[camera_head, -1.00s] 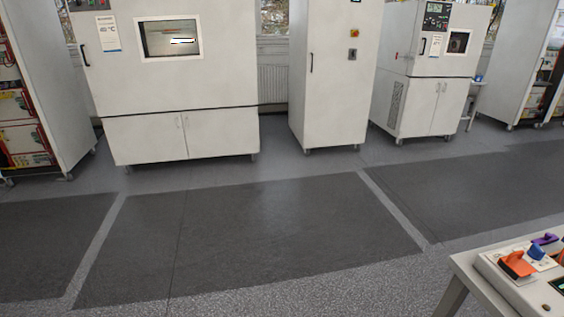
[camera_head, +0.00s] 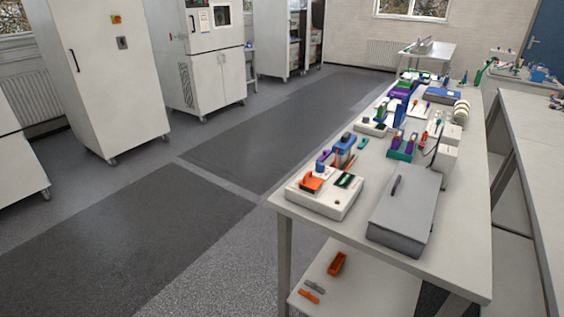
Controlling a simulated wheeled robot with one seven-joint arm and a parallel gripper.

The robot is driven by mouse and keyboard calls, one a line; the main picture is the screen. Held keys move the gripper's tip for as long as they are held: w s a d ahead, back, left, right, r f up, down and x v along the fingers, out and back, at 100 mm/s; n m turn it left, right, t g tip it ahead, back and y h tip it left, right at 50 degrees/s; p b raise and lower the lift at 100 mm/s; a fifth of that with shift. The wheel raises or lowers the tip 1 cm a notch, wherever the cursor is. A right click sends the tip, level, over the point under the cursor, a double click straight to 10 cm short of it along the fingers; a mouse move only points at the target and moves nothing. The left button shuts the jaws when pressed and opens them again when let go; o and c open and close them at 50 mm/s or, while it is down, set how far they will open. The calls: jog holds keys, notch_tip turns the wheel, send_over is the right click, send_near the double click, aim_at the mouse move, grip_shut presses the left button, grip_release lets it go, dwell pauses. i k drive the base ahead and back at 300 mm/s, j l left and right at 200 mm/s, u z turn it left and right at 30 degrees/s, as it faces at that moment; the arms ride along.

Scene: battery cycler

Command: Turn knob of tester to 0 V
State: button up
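A light-coloured bench device (camera_head: 333,207) lies at the near left corner of the long table (camera_head: 455,230) in the head view. It carries an orange part (camera_head: 312,183), a dark green display-like panel (camera_head: 349,181) and small blue and purple parts. It may be the tester; I cannot tell for certain. No knob and no voltage marking can be made out at this size. My gripper is not in view.
A grey lidded box (camera_head: 403,212) sits right of the device. Several small instruments and parts crowd the table behind. White cabinets (camera_head: 95,75) stand at the left. The floor (camera_head: 170,235) left of the table is clear.

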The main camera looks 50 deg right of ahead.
aim_at(320, 167)
jog(key=i+j, duration=0.15)
jog(key=i+j+z, duration=0.25)
jog(key=i+z, duration=0.15)
jog(key=i+j+z, duration=0.35)
